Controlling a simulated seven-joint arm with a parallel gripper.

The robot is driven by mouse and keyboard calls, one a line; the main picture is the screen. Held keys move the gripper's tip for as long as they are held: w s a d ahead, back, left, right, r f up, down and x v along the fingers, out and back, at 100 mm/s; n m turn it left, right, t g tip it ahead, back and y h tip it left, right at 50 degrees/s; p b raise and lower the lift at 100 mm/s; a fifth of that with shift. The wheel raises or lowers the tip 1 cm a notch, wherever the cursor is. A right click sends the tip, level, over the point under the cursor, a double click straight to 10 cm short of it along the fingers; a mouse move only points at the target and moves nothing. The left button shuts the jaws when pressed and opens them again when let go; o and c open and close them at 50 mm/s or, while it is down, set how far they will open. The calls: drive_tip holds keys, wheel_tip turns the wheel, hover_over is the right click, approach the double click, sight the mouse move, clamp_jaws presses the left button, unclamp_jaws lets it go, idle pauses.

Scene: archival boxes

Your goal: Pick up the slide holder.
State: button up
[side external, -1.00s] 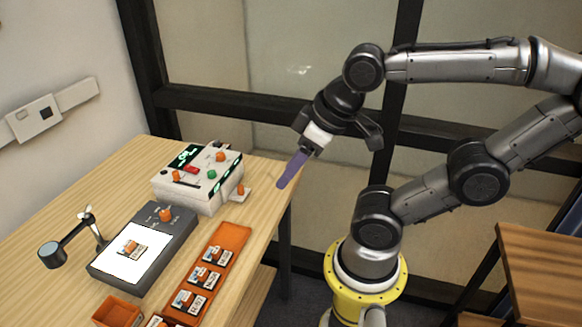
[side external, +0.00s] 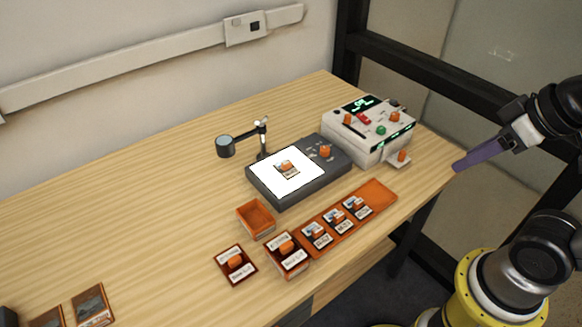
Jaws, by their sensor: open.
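Several small slide-like pieces with orange knobs and printed labels are in view; I cannot tell which one is the slide holder. One lies on the lit white panel of the light box (side external: 262,187). Several sit in a row in the long orange tray (side external: 378,194). Two dark red labelled pieces with orange knobs, a left one (side external: 234,265) and a right one (side external: 287,254), are at the tray's near end. My gripper (side external: 458,166), with purple fingers, is open at the right, near the table's right edge and apart from all of these. The gap between its fingers is hard to see.
A white control box (side external: 366,142) with knobs and a green display stands at the back right. A magnifier on a stand (side external: 225,146) is behind the light box. A small empty orange bin (side external: 257,218) is in front. Dark framed cards (side external: 92,306) lie front left.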

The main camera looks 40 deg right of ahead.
idle(0.4)
drive_tip(key=shift+o, duration=0.5)
